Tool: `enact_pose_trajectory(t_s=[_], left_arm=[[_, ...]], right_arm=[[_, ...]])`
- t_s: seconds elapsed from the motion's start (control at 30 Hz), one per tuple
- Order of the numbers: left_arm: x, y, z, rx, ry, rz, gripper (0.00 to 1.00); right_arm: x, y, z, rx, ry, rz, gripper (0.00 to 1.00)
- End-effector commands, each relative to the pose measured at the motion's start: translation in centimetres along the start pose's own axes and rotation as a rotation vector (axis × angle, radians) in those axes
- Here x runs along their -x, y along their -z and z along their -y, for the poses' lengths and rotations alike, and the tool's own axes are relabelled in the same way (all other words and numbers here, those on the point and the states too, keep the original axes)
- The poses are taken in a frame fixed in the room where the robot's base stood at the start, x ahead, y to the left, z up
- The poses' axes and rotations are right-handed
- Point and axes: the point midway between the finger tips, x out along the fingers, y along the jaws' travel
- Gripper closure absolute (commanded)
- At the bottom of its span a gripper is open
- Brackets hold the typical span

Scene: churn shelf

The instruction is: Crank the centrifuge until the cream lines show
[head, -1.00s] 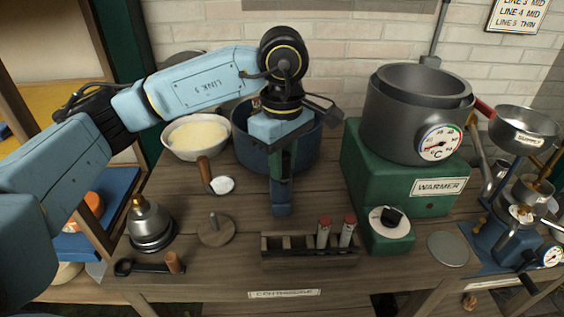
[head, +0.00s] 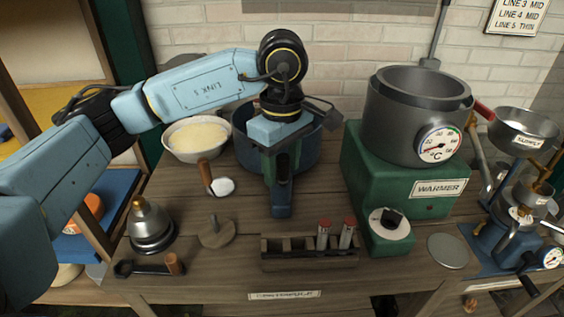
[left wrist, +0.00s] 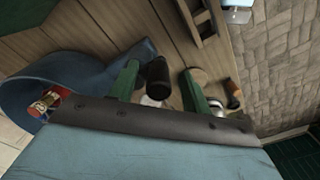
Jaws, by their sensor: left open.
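The centrifuge is probably the dark-based metal dome with a brass top (head: 150,226) at the front left. A black crank with a wooden knob (head: 172,264) lies in front of it. A worn label, apparently reading centrifuge (head: 285,294), is on the table's front edge. A wooden rack (head: 285,264) holds two red-capped tubes (head: 347,235); no cream lines can be made out on them. My left gripper (head: 281,212) points down behind the rack, right of the crank. Its fingers (left wrist: 160,82) are apart in the left wrist view, with a dark cylinder (left wrist: 158,72) seen between them, not visibly gripped. My right gripper is out of view.
A wooden disc with a peg (head: 215,233) and a wood-handled scoop (head: 222,187) lie left of my gripper. A blue pot (head: 243,150) and a cream bowl (head: 196,152) stand behind. The green warmer (head: 400,185) with its grey pot and the blue-based machine (head: 505,240) fill the right.

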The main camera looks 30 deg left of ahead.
Motion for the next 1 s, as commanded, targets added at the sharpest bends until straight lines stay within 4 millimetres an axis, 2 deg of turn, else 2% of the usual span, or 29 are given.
enact_pose_trajectory(t_s=[0.17, 1.0], left_arm=[[0.6, 0.0, 0.0, 0.001, -0.001, 0.000, 0.52], [7.3, 0.0, 0.0, 0.001, -0.001, -0.001, 0.52]], right_arm=[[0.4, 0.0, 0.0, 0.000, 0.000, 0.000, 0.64], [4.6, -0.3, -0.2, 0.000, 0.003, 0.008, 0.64]])
